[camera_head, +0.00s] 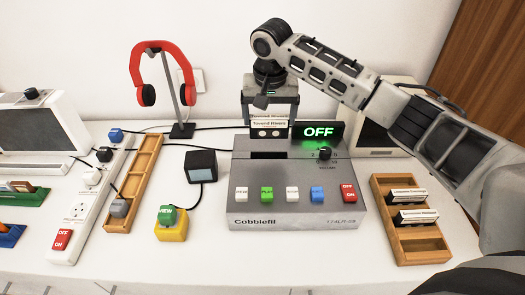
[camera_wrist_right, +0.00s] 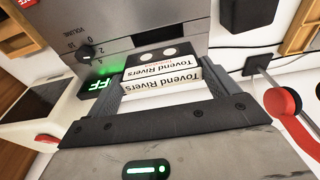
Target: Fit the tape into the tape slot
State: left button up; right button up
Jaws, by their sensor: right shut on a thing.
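The tape (camera_head: 268,131) is a small white and black cassette labelled "Tovend Rivers". My right gripper (camera_head: 269,118) is shut on it, with a finger at each side, and holds it upright above the player's back part. The wrist view shows the tape (camera_wrist_right: 160,78) between the fingers (camera_wrist_right: 161,92). The grey player (camera_head: 250,208), marked "Cobblefil", stands below. Its tape slot (camera_head: 268,155) is a dark rectangular opening in the top, just below and in front of the tape in the head view. The tape appears apart from the slot. My left gripper is not in view.
The player's lit OFF display (camera_head: 318,131) stands close to the right of the tape. A wooden rack (camera_head: 418,246) with two tapes is at right. Red headphones (camera_head: 185,62) on a stand, a power strip (camera_head: 85,215) and a yellow button box (camera_head: 171,232) are at left.

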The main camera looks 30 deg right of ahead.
aim_at(270, 137)
notch_tip(270, 137, down, 5)
jog(key=shift+s+d+r, duration=0.1)
jog(key=shift+r, duration=0.05)
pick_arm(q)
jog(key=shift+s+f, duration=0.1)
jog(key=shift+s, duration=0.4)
pick_arm(e)
jog(key=shift+f, duration=2.55)
jog(key=shift+f, duration=0.1)
jog(key=o, duration=0.8)
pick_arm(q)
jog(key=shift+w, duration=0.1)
pick_arm(e)
jog(key=r, duration=0.4)
jog(key=s+r, duration=0.1)
jog(key=r, duration=0.3)
jog(key=a+r, duration=0.1)
jog(key=r, duration=0.3)
jog(key=shift+s+r, duration=0.1)
jog(key=shift+s, duration=0.15)
